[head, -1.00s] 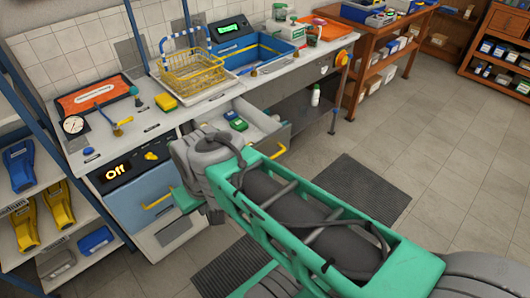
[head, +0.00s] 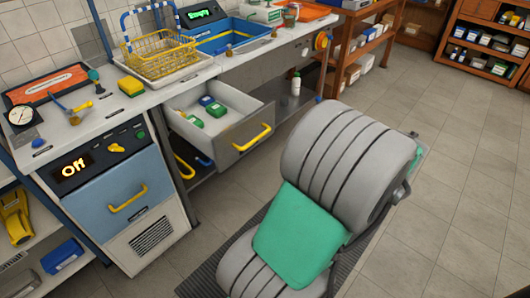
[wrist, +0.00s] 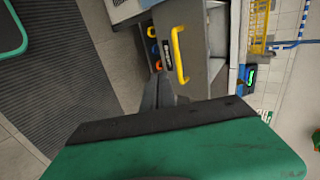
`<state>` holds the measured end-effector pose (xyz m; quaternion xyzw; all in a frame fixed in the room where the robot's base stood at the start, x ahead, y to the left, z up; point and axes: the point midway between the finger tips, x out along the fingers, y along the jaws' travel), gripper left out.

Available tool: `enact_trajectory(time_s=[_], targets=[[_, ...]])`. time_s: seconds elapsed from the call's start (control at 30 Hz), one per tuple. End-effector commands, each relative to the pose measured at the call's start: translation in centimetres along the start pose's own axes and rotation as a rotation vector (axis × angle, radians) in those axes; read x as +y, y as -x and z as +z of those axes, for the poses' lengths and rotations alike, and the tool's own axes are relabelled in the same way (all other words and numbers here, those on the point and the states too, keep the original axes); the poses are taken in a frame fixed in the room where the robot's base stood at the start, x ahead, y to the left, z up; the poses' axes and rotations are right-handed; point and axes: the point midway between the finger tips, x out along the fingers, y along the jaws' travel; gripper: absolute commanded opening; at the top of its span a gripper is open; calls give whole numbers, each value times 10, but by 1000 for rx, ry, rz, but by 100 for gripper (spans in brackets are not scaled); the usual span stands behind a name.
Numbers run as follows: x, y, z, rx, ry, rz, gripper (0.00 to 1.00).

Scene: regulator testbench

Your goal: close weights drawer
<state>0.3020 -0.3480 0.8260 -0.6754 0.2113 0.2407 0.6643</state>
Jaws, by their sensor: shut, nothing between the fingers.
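The weights drawer (head: 225,143) is pulled out under the bench, its grey front and yellow handle (head: 252,138) facing the room. Blue, green and white blocks (head: 207,106) lie inside it. My gripper (wrist: 160,94) is shut and empty, in front of the drawer and apart from the handle. In the head view my arm covers the lower middle and hides the gripper.
Left of the drawer is a blue-fronted cabinet (head: 118,190) with a yellow handle and an "Off" display. A yellow wire basket (head: 160,50) and blue tray (head: 228,35) stand on the bench. A white bottle (head: 296,83) stands under it. Floor at right is clear.

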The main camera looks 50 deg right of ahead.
Motion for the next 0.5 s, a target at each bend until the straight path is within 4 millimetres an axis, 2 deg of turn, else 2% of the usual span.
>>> enact_trajectory(time_s=[0.07,0.17,0.5], targets=[[2,-2,-2,5,-11,-9,0],[2,-16,-1,0,-8,-8,0],[2,-90,0,-2,-5,-6,0]])
